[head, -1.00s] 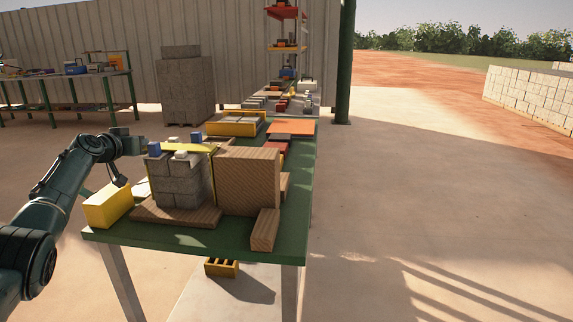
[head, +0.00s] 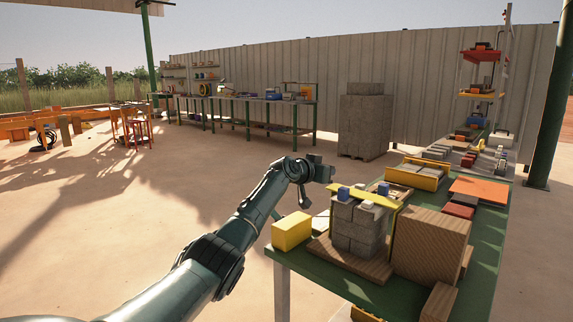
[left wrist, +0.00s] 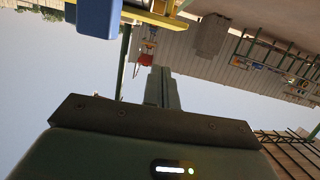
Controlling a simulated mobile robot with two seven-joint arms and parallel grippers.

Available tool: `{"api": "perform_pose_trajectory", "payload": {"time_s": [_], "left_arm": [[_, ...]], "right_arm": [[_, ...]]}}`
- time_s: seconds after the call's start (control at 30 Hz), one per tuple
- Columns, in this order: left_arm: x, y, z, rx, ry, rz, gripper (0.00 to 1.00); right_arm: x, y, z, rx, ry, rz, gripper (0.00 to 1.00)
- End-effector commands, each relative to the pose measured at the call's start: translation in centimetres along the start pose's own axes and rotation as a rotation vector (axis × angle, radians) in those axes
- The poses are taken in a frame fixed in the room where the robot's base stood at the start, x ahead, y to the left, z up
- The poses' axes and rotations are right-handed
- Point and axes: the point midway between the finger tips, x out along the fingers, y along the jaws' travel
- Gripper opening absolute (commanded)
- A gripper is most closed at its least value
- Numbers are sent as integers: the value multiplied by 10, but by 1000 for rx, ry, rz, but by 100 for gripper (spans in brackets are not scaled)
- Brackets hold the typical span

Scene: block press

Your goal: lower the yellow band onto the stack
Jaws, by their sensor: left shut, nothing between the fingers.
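The stack of grey blocks (head: 357,229) stands on a wooden board (head: 340,258) on the green table. The yellow band (head: 388,203) lies across the top of the stack, with a thin yellow strip down its side. A blue block (head: 343,193) and a white block (head: 367,204) sit at the top; the blue block (left wrist: 97,15) and yellow band (left wrist: 150,14) also show in the left wrist view. My left gripper (head: 328,173) is shut and empty, just left of and above the blue block, apart from the band. Its closed fingers (left wrist: 161,88) show in the wrist view. My right gripper is out of view.
A yellow block (head: 291,231) stands at the table's (head: 337,278) left corner. A large wooden block (head: 431,245) stands close right of the stack. A yellow tray (head: 417,178) and an orange plate (head: 482,190) lie behind. Open floor lies left of the table.

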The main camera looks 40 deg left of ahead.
Motion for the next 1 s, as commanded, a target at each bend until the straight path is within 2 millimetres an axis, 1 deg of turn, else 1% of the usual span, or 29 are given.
{"api": "perform_pose_trajectory", "payload": {"time_s": [0.37,0.57,1.0], "left_arm": [[-42,3,0,7,1,1,0],[-73,3,0,7,0,1,0],[-155,4,1,7,-1,1,0]], "right_arm": [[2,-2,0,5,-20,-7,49],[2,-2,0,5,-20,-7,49],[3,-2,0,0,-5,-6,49]]}}
